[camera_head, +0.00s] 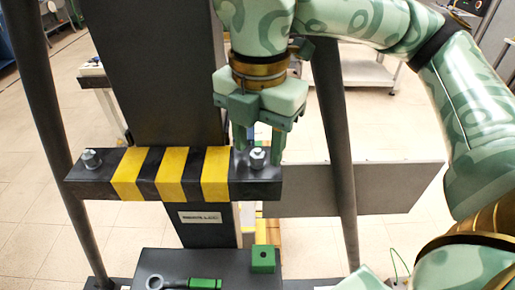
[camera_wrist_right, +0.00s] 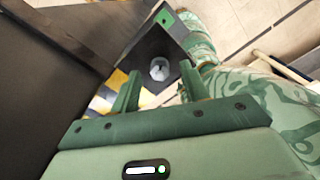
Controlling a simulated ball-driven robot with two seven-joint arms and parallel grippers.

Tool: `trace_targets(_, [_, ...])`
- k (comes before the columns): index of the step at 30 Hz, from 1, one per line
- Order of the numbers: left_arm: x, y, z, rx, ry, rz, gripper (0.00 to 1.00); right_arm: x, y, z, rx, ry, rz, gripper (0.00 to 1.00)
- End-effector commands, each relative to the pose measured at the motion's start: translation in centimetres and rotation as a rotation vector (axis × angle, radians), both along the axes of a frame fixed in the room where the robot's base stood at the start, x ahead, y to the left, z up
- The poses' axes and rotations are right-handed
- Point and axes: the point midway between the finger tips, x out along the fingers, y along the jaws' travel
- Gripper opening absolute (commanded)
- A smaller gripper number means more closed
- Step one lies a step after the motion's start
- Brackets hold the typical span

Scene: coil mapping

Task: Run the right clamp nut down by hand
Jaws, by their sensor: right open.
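A black-and-yellow striped clamp bar (camera_head: 128,175) lies across a dark column. The right clamp nut (camera_head: 258,158), a silver hex on a stud, sits on its right end; it also shows in the right wrist view (camera_wrist_right: 159,69). The left nut (camera_head: 91,159) sits on the other end. My right gripper (camera_head: 258,150) points down over the right end, with its fingers apart on either side of the right nut. In the right wrist view my right gripper (camera_wrist_right: 160,88) is open, with gaps visible around the nut. My left gripper is out of view.
A dark surface (camera_head: 230,268) below the bar holds a green block (camera_head: 263,258) and a ring-ended tool with a green handle (camera_head: 205,283). Dark slanted posts (camera_head: 335,150) flank the column. A grey panel (camera_head: 390,188) stands behind at right.

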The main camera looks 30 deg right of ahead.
Motion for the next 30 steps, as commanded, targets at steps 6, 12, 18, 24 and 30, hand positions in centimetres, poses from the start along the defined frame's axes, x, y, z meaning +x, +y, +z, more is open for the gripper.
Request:
trace_targets(6, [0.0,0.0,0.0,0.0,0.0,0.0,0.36,0.1,0.0,4.7,0.001,-0.009,-0.001,0.45])
trace_targets(12, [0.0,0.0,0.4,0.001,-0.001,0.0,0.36,-0.1,0.0,10.3,0.002,-0.007,-0.002,0.45])
trace_targets(18, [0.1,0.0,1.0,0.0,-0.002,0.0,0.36,-0.1,0.0,14.3,0.001,-0.004,-0.002,0.45])
trace_targets(24, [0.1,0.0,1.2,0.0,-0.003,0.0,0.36,-0.1,-0.1,15.7,0.0,-0.001,-0.001,0.45])
trace_targets(30, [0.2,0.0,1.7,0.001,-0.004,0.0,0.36,-0.2,0.0,16.3,0.001,-0.002,-0.001,0.45])
